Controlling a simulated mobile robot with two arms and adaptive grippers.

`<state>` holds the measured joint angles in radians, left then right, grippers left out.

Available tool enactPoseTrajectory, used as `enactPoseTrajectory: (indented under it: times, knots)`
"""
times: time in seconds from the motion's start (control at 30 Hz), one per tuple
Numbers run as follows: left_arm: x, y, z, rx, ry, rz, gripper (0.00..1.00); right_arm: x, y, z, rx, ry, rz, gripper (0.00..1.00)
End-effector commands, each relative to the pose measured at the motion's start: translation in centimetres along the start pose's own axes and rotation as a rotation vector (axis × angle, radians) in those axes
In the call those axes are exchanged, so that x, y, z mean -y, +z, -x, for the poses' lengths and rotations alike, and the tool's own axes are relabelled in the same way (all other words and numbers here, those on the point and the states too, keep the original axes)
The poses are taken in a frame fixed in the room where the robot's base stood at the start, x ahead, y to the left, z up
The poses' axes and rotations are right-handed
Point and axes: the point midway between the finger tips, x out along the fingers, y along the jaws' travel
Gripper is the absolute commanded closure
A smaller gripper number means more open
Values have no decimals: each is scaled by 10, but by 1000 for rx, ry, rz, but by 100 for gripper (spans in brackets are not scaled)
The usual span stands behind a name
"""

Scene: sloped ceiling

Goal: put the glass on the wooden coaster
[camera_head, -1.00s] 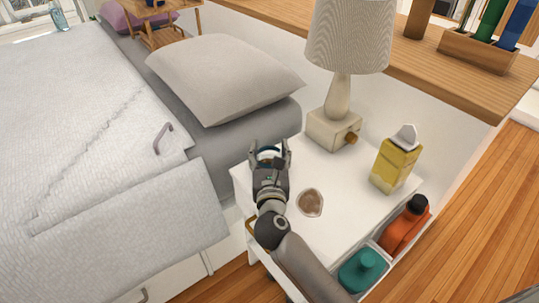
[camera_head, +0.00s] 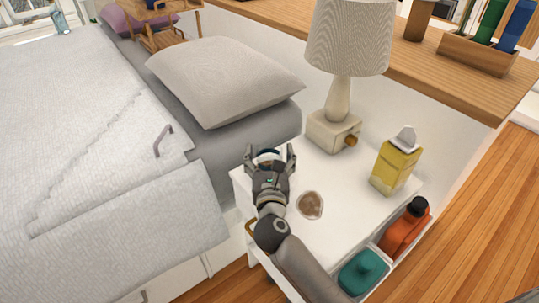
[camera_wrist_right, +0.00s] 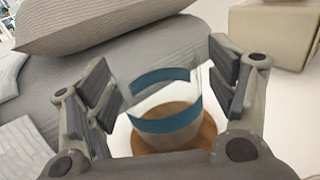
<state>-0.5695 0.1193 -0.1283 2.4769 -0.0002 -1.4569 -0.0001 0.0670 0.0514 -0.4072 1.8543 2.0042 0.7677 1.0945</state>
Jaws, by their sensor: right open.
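The glass, clear with a blue band, shows in the wrist view (camera_wrist_right: 166,105) and partly in the head view (camera_head: 267,156). It appears to stand upright on the round wooden coaster (camera_wrist_right: 206,133), whose rim shows around its base. My right gripper (camera_wrist_right: 165,85) is open, with one finger on each side of the glass and visible gaps to it. My left gripper is out of view.
A round brown item (camera_head: 311,205) lies right of my gripper. A lamp (camera_head: 336,130) stands behind, and a yellow carton (camera_head: 395,166) at the right. The bed with a pillow (camera_head: 225,80) is left.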

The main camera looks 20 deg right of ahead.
Motion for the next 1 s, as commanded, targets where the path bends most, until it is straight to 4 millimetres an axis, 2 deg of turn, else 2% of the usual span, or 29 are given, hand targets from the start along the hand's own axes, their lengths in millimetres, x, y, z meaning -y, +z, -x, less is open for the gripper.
enactPoseTrajectory:
  times: [0.1,0.17,0.3,0.5,0.63,0.8,1.0]
  knots:
    - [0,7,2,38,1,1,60,0,4,0,1,0,1,22]
    - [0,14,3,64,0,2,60,0,2,11,-3,2,-1,22]
    - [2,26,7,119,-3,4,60,0,2,40,-4,2,-1,22]
    - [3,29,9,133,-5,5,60,0,1,82,-4,1,-1,22]
    - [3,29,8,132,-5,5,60,0,2,103,-2,1,-1,22]
    - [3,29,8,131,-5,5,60,0,2,117,-1,0,0,22]
    - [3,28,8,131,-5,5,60,0,3,120,1,0,0,22]
